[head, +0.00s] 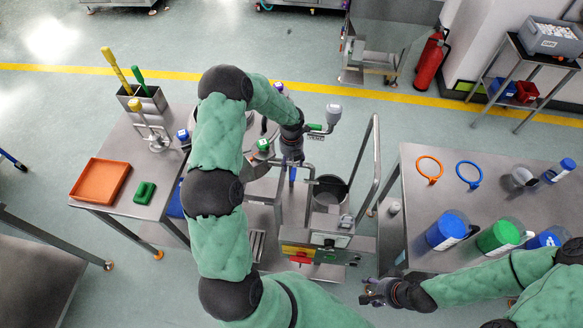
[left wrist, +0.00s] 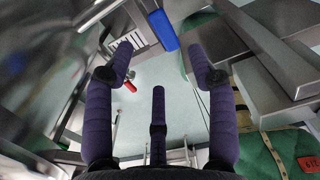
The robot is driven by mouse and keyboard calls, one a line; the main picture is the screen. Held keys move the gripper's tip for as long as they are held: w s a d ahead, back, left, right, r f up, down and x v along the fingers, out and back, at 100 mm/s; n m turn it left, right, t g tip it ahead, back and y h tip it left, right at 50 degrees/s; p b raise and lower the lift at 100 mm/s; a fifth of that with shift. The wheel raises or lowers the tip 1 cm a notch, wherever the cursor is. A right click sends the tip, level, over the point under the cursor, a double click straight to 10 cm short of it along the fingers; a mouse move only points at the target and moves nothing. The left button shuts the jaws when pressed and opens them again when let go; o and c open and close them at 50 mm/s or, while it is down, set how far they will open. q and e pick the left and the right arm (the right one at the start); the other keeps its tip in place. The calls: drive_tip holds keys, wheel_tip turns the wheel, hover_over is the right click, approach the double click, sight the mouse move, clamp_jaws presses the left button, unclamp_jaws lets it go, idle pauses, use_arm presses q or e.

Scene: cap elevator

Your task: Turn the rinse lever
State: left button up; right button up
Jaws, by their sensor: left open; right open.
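A blue lever handle (head: 293,174) shows just below my left gripper (head: 291,158) at the steel machine in the middle of the head view. In the left wrist view the blue handle (left wrist: 163,30) lies beyond the fingertips, near the top. My left gripper (left wrist: 160,72) is open there, its purple fingers spread with nothing between them. A green-marked handle (head: 316,127) sits to the right of the left wrist. No label confirms which is the rinse lever. My right gripper (head: 376,292) is open and empty between the machine and the right table.
The left table (head: 110,195) holds an orange tray (head: 101,180) and a green block. The right table (head: 410,165) holds rings and several capped containers. A steel pot (head: 329,192) and a control panel with a red part (head: 300,258) are beside my left arm.

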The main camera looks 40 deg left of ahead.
use_arm(q)
drive_tip(key=shift+r, duration=2.25)
drive_tip(key=shift+r, duration=0.1)
